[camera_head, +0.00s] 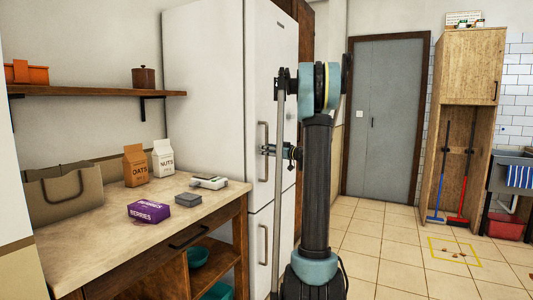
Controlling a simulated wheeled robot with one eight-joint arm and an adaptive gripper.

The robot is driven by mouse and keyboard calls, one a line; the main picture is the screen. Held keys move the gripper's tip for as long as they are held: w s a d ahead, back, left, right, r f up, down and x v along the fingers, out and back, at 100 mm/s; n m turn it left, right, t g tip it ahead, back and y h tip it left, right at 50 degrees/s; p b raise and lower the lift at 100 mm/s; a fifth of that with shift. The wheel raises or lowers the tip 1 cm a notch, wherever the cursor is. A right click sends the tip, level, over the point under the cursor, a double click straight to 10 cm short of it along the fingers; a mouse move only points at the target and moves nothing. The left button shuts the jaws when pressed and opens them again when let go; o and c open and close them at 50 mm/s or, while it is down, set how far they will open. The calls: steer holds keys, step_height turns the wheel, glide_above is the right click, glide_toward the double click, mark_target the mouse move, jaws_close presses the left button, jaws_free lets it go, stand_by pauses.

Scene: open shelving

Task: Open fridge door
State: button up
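The tall white fridge (203,85) stands left of the middle, with its side facing the counter and its front turned right. It has an upper door (268,60) and a lower door (256,222), and both look closed. The upper door has a vertical bar handle (263,132), and the lower door has a similar handle (263,246). My gripper (267,150) is at the upper handle, around its lower half. It is small here and partly hidden by my arm, so I cannot tell whether its fingers are shut on the handle or touch it.
A counter (90,222) left of the fridge holds cartons, a purple box and a bag (62,192). A wooden shelf (110,92) hangs above. Tiled floor (385,240) is open at right, before a grey door (383,120) and a broom cabinet (468,70).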

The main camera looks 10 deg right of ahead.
steer(key=shift+w+a, duration=0.1)
steer(key=shift+c, duration=0.6)
jaws_close()
